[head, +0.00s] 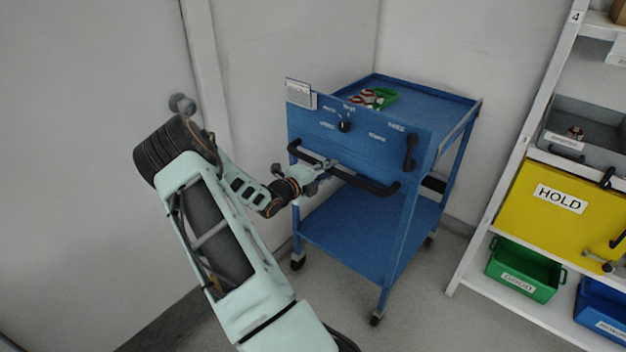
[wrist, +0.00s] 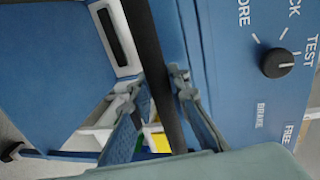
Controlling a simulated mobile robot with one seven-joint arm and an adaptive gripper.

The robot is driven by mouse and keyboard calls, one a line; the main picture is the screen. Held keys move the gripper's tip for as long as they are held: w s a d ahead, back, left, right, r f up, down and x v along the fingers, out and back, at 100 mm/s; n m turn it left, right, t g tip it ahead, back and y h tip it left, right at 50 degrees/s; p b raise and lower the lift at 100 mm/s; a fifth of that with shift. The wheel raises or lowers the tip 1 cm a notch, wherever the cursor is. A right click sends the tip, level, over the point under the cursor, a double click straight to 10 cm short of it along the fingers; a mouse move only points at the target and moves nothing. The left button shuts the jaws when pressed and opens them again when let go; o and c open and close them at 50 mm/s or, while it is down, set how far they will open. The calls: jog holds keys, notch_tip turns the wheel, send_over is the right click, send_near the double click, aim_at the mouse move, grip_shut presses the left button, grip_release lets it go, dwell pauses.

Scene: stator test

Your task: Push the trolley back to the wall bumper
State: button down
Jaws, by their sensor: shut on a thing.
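The blue two-shelf trolley (head: 360,149) stands on castors near the room corner in the head view. A black handle bar (head: 365,183) runs across its front panel, also visible in the wrist view (wrist: 150,60). My gripper (head: 325,166) is shut on this handle, left of its middle; in the wrist view its fingers (wrist: 160,85) lie on both sides of the bar. A dark strip (head: 434,184) on the wall behind the trolley, partly hidden, looks like the bumper. I cannot tell whether the trolley touches it.
A shelf rack with a yellow HOLD bin (head: 545,211) and a green bin (head: 524,268) stands right of the trolley, with floor between. The panel has a dial (head: 344,127) and a black lever (head: 410,152). Red-and-white items and a green tray (head: 384,97) lie on top.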

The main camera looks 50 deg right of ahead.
aim_at(350, 153)
jog(key=r+x, duration=0.2)
jog(key=x, duration=1)
jog(key=shift+d+r+b, duration=0.3)
jog(key=shift+d+b, duration=0.05)
jog(key=shift+d, duration=0.1)
jog(key=shift+d, duration=0.1)
jog(key=c, duration=1.8)
grip_release()
jog(key=shift+f, duration=0.1)
jog(key=v, duration=1.2)
